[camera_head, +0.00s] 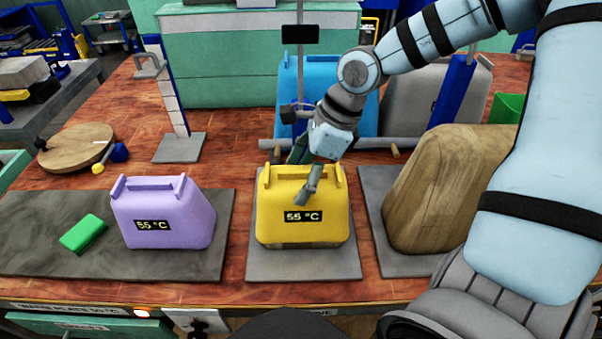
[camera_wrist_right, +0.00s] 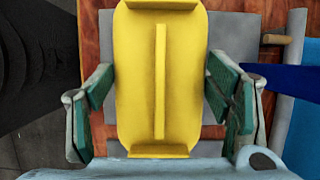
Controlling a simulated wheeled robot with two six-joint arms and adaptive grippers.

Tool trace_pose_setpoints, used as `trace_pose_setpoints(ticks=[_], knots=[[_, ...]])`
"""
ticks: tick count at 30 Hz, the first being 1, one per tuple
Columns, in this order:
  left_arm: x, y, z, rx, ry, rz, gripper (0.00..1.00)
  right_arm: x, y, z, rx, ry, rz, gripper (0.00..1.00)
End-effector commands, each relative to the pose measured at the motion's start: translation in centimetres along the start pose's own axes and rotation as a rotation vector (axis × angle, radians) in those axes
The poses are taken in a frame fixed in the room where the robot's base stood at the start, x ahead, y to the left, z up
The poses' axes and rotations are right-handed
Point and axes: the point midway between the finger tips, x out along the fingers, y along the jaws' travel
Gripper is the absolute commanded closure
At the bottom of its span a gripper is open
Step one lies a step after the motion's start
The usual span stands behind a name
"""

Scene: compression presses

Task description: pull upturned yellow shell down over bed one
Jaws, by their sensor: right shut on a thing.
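The yellow shell (camera_head: 318,232), labelled 55 °C, stands upright over the middle grey plate (camera_head: 262,267), its narrow end up. A thin strip of a darker body shows under its front lower edge; the rest of what is inside is hidden. My right gripper (camera_head: 305,170) is at the shell's top, with its fingers across it. In the right wrist view the shell's top (camera_wrist_right: 140,75), with a raised middle rib, fills the space between the green finger pads, and the gripper is shut on it. My left gripper is not in view.
A purple shell (camera_head: 172,212) and a green block (camera_head: 83,233) are on the left dark plate. A bare wooden form (camera_head: 452,185) stands on the right plate. Blue (camera_head: 362,112) and grey (camera_head: 400,105) shells stand behind. A post (camera_head: 172,95) rises at back left.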

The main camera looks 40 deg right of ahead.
Motion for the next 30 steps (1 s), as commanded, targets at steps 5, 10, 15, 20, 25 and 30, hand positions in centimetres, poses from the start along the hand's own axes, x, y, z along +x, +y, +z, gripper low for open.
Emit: trace_pose_setpoints(ticks=[5, 10, 15, 20, 25, 30], knots=[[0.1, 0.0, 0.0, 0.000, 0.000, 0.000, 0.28, 0.1, 0.0, -0.1, 0.000, 0.000, 0.000, 0.16], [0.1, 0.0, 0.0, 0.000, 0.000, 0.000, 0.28, 0.1, 0.0, 0.0, 0.000, 0.000, 0.000, 0.04], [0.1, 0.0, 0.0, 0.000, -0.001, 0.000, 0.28, 0.1, 0.0, 0.0, 0.000, 0.000, 0.000, 0.04], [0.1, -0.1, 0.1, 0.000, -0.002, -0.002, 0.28, -0.6, -0.1, 0.0, 0.000, -0.003, -0.002, 0.04], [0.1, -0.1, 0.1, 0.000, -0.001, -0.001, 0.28, -4.4, -0.2, 0.1, -0.001, -0.007, -0.007, 0.04], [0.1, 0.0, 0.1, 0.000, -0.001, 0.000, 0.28, -9.1, -0.1, 0.1, -0.001, -0.005, -0.005, 0.04]])
